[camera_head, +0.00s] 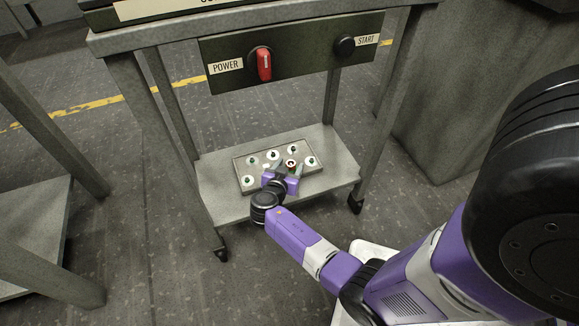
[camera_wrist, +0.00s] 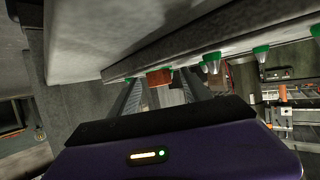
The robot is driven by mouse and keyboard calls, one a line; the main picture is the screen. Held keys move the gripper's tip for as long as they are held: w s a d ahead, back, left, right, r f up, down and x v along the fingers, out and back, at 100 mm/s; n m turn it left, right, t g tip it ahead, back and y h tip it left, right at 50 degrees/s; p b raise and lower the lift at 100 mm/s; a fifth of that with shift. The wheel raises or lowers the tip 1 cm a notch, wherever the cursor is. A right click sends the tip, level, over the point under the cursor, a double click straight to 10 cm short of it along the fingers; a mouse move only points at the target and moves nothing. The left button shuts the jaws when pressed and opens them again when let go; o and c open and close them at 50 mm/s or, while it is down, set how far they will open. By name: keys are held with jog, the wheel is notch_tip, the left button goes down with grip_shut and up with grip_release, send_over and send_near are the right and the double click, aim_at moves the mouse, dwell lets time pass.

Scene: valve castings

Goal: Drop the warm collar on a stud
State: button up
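A tray (camera_head: 241,171) on the low shelf holds several white round pads with upright green or dark studs, such as a stud (camera_head: 310,161) at the right. A small reddish-brown ring, apparently the warm collar (camera_head: 291,163), sits among them just beyond my gripper (camera_head: 285,171). In the wrist view, which looks along the tray tipped over, a copper-brown piece (camera_wrist: 159,77) shows near the ends of my two grey fingers. The fingers stand apart, one on each side of it, and I see no clear contact. Green-tipped studs (camera_wrist: 211,60) line up to its right.
The shelf (camera_head: 220,205) is bare around the tray. Cart legs (camera_head: 165,150) stand at its corners. Above hangs a panel with a red POWER knob (camera_head: 264,65) and a black START button (camera_head: 345,47). Another table (camera_head: 35,220) stands left.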

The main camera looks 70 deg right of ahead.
jog(key=p+v, duration=0.2)
jog(key=v, duration=0.5)
jog(key=shift+w+p, duration=0.1)
jog(key=shift+p, duration=0.25)
jog(key=shift+a+r, duration=0.15)
jog(key=shift+a, duration=0.25)
